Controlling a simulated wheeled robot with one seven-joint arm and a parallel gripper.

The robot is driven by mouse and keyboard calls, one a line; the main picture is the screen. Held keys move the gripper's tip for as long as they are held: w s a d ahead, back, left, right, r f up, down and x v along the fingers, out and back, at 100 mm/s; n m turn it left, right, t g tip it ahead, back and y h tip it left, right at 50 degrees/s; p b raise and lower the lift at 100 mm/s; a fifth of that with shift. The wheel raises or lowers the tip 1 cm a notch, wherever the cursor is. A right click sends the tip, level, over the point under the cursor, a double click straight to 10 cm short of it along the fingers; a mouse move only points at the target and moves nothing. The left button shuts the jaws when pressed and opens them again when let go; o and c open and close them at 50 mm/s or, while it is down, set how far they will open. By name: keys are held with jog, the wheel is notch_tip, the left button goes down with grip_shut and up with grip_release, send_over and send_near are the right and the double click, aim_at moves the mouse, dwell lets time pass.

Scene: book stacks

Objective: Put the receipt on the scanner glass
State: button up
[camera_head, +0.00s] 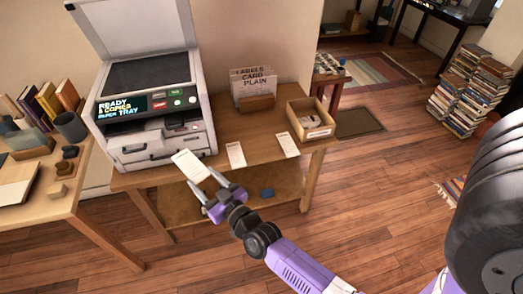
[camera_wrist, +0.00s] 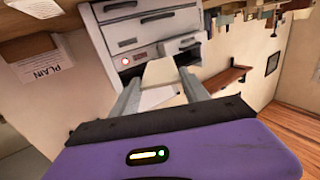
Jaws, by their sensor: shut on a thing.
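My gripper (camera_head: 199,175) is at the front edge of the table, shut on a white paper slip, the receipt (camera_head: 188,164). In the wrist view the pale receipt (camera_wrist: 160,74) lies between the two fingers of my gripper (camera_wrist: 160,80), its far end toward the machine's front. Its print is too small to read. The scanner (camera_head: 155,135) stands at the left of the table with its lid (camera_head: 130,25) raised. The dark scanner glass (camera_head: 150,72) is bare, above and behind my gripper.
Two other white slips (camera_head: 236,155) (camera_head: 288,145) lie on the wooden table (camera_head: 215,135). A card holder (camera_head: 255,102) and an open box (camera_head: 312,130) stand to the right. A desk (camera_head: 60,200) with books is at the left. The scanner's front tray (camera_head: 155,140) sticks out.

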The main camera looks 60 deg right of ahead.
jog(key=s+d+r+m+g+h, duration=0.1)
jog(key=s+d+m+g+h, duration=0.1)
jog(key=d, duration=1.1)
jog(key=s+d+r+m+g+h, duration=0.2)
jog(key=s+d+h, duration=0.3)
jog(key=d, duration=0.8)
jog(key=shift+s+r+m+g, duration=0.15)
jog(key=shift+s+m+g, duration=0.5)
jog(key=shift+m, duration=0.25)
jog(key=shift+d, duration=0.1)
jog(key=shift+f, duration=0.2)
notch_tip(320, 180, down, 19)
jog(key=b, duration=1.5)
jog(key=shift+f, duration=0.15)
jog(key=shift+f, duration=0.15)
